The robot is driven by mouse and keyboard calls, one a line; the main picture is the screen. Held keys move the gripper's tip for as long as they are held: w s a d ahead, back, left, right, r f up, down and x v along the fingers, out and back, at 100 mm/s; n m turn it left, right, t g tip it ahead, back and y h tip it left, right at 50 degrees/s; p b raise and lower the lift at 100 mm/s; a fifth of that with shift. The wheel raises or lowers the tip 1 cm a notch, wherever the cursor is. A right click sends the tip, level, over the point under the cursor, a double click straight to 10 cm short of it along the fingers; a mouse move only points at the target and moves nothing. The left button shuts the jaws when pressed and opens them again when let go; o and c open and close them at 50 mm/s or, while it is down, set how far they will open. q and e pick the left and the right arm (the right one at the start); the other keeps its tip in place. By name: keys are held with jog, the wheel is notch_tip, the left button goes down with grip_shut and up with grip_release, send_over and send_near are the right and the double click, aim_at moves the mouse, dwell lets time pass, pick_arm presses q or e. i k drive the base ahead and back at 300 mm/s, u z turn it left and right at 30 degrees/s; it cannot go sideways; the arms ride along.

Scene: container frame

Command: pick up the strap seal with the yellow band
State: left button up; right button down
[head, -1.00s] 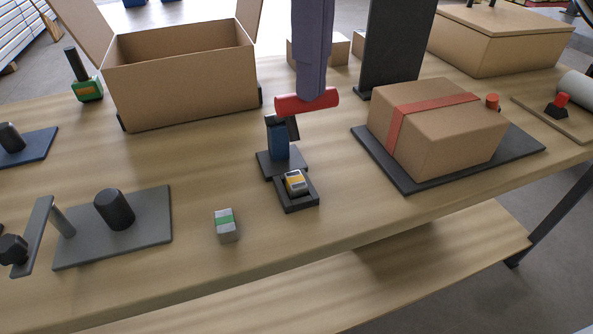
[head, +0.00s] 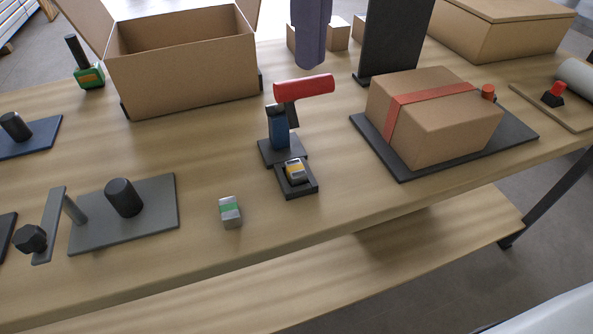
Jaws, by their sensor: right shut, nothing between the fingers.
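The strap seal with the yellow band (head: 296,171) is a small grey block in a shallow black tray (head: 304,190). The tray is in front of the upright blue tool with a red handle (head: 304,87). Another strap seal, with a green band (head: 230,212), lies on bare wood to the left and nearer me. A pale part of my right arm (head: 550,312) enters at the bottom right corner. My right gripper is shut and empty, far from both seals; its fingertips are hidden. My left gripper does not show.
The wooden bench (head: 320,225) is clear around the green-banded seal. A strapped carton (head: 435,115) is on a dark mat at right. An open carton (head: 190,85) stands behind. A purple rod-like thing (head: 311,32) hangs above the red handle.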

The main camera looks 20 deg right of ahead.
aim_at(295, 173)
jog(key=k, duration=1)
